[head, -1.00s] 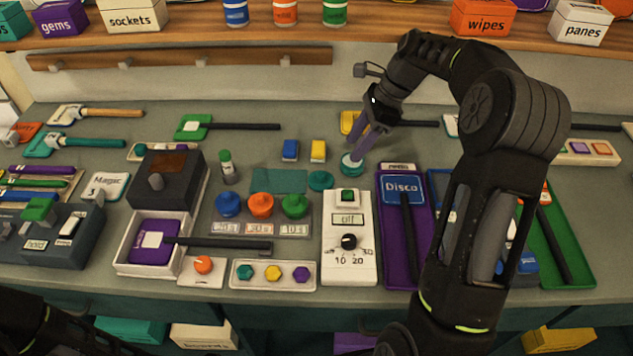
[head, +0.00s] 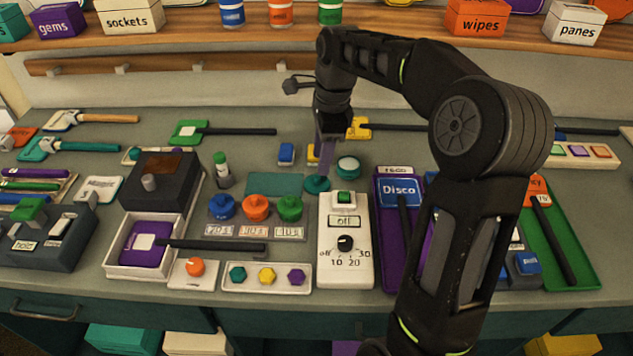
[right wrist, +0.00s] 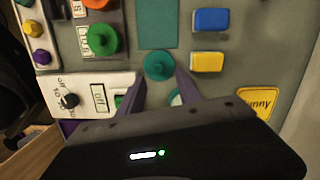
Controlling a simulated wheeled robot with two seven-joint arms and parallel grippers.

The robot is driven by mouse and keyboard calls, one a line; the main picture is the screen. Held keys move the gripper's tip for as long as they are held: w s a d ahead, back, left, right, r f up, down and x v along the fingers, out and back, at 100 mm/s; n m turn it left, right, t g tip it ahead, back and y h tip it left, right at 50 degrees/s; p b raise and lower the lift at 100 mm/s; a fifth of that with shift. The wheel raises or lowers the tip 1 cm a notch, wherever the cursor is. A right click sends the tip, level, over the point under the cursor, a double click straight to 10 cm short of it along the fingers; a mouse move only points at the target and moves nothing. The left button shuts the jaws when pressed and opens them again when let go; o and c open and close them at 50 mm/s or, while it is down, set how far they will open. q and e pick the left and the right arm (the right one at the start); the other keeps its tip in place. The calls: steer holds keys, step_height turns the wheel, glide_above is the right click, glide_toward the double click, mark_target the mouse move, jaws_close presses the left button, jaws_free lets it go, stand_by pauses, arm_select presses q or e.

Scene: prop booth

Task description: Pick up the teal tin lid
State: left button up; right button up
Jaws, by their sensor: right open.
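The teal tin lid (head: 317,184) is a small round disc with a knob, lying on the bench between the teal mat and the white switch box. It also shows in the right wrist view (right wrist: 158,66). My right gripper (head: 322,172) is open and points down at the lid. In the right wrist view its fingertips (right wrist: 160,80) lie to either side of the lid's near edge, with nothing held between them. Whether they touch the lid I cannot tell. A round teal tin with a pale top (head: 348,166) stands just right of the gripper. My left gripper is not in view.
The white switch box (head: 346,255) with a green button stands close in front of the lid. A teal mat (head: 275,185) lies to its left, near a green knob (head: 290,208). Blue (head: 286,153) and yellow blocks sit behind. The purple Disco tray (head: 388,270) is to the right.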

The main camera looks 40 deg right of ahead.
mark_target(317, 177)
steer(key=shift+w+a+f+p, duration=0.1)
steer(key=shift+a+f+p, duration=0.15)
steer(key=shift+f, duration=1.05)
steer(key=shift+a+f+p, duration=0.1)
steer(key=shift+a+f, duration=0.1)
steer(key=shift+f, duration=1.05)
jaws_close()
